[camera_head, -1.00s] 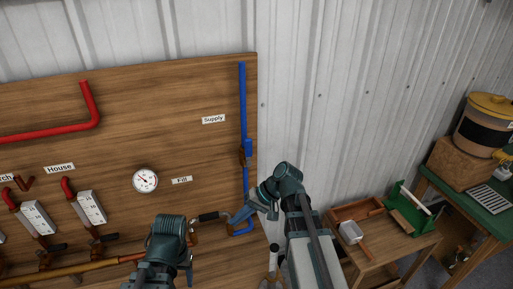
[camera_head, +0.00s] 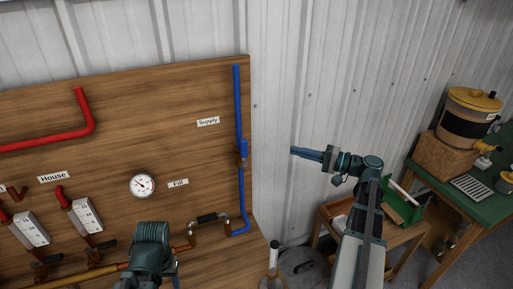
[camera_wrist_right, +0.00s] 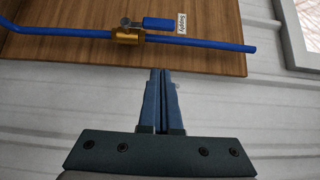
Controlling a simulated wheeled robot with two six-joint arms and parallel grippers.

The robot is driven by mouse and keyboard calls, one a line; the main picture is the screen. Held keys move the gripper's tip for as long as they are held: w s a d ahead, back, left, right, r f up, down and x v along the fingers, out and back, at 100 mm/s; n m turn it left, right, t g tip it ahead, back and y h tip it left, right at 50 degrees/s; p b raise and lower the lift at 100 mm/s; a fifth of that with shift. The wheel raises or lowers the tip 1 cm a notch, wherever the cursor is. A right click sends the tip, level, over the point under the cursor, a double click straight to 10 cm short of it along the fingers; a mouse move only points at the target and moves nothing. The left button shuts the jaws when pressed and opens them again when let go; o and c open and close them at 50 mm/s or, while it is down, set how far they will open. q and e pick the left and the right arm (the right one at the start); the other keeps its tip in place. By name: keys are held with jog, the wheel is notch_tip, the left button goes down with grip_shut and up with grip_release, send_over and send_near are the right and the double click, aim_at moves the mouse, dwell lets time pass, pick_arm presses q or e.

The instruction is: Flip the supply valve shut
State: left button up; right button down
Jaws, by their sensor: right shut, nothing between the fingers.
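The supply valve has a brass body (camera_head: 239,157) on a vertical blue pipe, below the "Supply" label (camera_head: 208,121). Its blue handle (camera_head: 244,145) lies along the pipe, pointing up. In the right wrist view, the brass body (camera_wrist_right: 127,36) and blue handle (camera_wrist_right: 158,24) show at the top, the handle parallel to the pipe. My right gripper (camera_head: 294,151) is shut and empty, right of the valve and apart from it, pointing left. Its fingertips (camera_wrist_right: 161,72) are together, short of the board edge. My left arm shows at the bottom; its fingers are hidden.
The wooden board (camera_head: 150,110) also carries red pipes (camera_head: 92,112), a gauge (camera_head: 143,186) and a "Fill" line with a dark-handled valve (camera_head: 207,218). A small wooden table (camera_head: 392,235) and green bench (camera_head: 470,205) stand right. Bare wall lies between board and right gripper.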

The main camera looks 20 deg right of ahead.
aim_at(244, 154)
jog(key=shift+w+a, duration=0.1)
jog(key=s+a+x, duration=0.1)
jog(key=a+x, duration=0.1)
jog(key=x, duration=1)
jog(key=shift+s+a, duration=0.15)
jog(key=shift+a, duration=0.1)
